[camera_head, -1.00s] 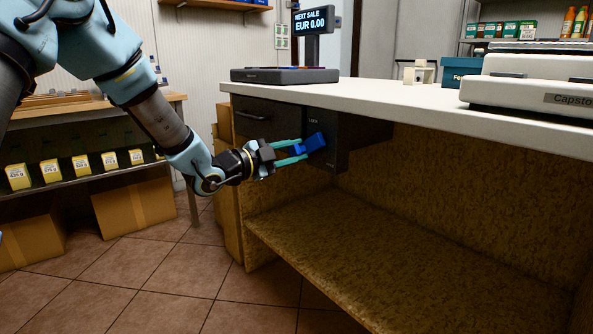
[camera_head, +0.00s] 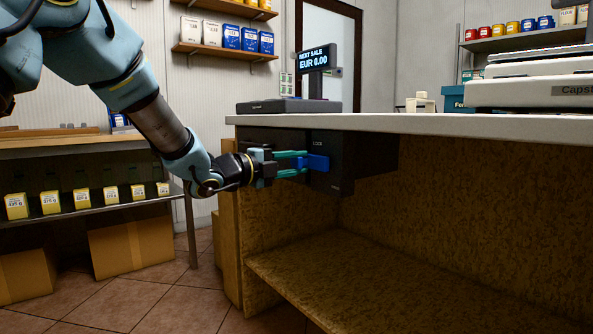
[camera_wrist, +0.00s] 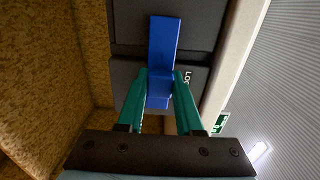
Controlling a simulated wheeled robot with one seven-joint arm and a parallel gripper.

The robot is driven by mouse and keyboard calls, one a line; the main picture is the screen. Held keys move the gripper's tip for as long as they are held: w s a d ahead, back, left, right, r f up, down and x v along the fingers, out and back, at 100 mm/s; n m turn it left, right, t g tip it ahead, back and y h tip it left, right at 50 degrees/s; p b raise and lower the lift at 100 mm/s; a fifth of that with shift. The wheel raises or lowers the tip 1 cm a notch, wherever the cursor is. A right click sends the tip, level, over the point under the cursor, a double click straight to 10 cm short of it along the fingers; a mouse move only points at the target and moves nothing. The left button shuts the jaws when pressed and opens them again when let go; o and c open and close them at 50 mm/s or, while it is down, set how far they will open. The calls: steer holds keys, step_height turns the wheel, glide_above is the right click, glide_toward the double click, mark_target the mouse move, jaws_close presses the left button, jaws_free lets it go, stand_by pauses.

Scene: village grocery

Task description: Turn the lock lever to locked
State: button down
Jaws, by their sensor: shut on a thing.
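The blue lock lever (camera_head: 316,162) is on the front of a dark box (camera_head: 340,165) under the counter top. In the head view it lies about level, pointing left. In the wrist view the lever (camera_wrist: 163,50) runs up from between the fingertips, with part of a "Lock" label beside it. My gripper (camera_head: 300,163) has its two teal fingers on either side of the lever; the wrist view also shows my gripper (camera_wrist: 160,90) closed around its near end. The lever's pivot is hard to make out.
A dark drawer (camera_head: 270,140) is left of the lock box. The white counter top (camera_head: 420,123) runs just above, holding a till display (camera_head: 313,60) and a scale. An open wooden shelf (camera_head: 380,285) lies below. A shelf with yellow boxes (camera_head: 80,200) stands left.

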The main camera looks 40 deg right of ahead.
steer(key=shift+s+d+r, duration=0.1)
stand_by(0.3)
steer(key=c, duration=0.6)
jaws_free()
steer(key=shift+o, duration=0.2)
steer(key=a+p, duration=0.2)
steer(key=a, duration=0.9)
steer(key=shift+w, duration=0.35)
